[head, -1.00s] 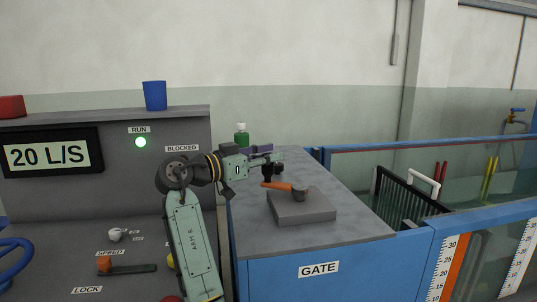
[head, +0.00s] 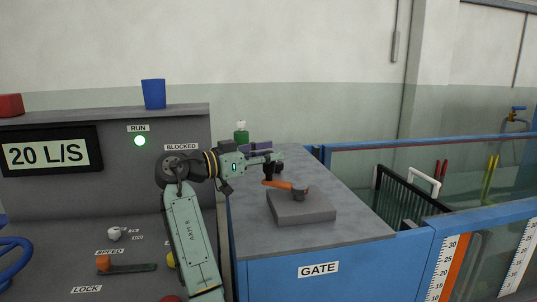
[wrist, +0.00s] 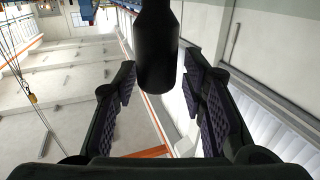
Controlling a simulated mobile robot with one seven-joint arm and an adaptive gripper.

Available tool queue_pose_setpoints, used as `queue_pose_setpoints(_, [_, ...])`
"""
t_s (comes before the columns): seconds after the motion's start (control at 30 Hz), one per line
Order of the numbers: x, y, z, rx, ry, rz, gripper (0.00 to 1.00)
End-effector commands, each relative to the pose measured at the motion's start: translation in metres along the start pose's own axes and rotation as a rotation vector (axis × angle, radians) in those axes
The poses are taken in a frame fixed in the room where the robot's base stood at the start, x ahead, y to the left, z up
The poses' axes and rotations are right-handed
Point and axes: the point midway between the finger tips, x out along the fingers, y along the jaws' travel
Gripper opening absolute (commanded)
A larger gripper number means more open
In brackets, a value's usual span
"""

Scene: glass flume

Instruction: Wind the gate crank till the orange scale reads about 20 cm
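The gate crank has an orange arm (head: 278,184) and an upright black handle (head: 268,172) at its left end. Its hub sits on a grey block (head: 300,208) on the gate cabinet (head: 318,285). My gripper (head: 272,158) is at the black handle's upper part. In the wrist view the handle (wrist: 157,48) stands between the fingertips of my open gripper (wrist: 158,80), with a gap on each side.
A green bottle (head: 241,135) stands behind my gripper. A black grating (head: 408,200) stands in the flume. The cabinet top right of the block is clear.

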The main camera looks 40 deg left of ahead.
Motion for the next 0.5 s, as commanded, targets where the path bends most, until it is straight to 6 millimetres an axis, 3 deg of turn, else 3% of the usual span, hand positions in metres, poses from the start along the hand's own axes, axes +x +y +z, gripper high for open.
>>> queue_pose_setpoints(0.37, [0.000, 0.001, 0.000, 0.001, -0.001, 0.003, 0.46])
queue_pose_setpoints(0.5, [-0.011, 0.001, 0.000, 0.001, 0.000, 0.002, 0.46])
